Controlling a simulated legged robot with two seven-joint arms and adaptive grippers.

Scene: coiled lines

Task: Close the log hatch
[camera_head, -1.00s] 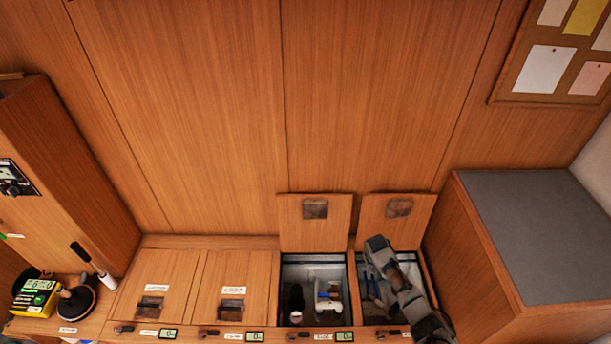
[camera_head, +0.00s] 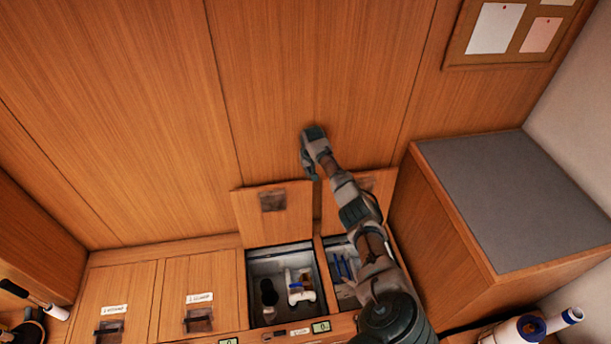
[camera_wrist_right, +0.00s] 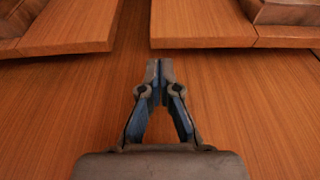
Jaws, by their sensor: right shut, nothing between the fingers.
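Two hatch lids stand raised against the back wall: a left one (camera_head: 272,212) and a right one (camera_head: 376,185), the right one partly hidden behind my right arm. I cannot tell which is the log hatch, as no readable label shows on either. Below them, the left bin (camera_head: 282,258) and the right bin (camera_head: 340,258) are uncovered. My right gripper (camera_head: 312,174) is shut and empty, near the wall just above the gap between the raised lids. In the right wrist view its fingertips (camera_wrist_right: 160,64) point toward that gap, with a lid edge on each side. My left gripper is not in view.
Two closed, labelled hatches (camera_head: 125,290) (camera_head: 200,280) lie to the left. A grey-topped cabinet (camera_head: 510,190) stands close on the right. The left bin holds a white object (camera_head: 300,287) and a dark one (camera_head: 268,292). The wall above is clear up to a notice board (camera_head: 455,55).

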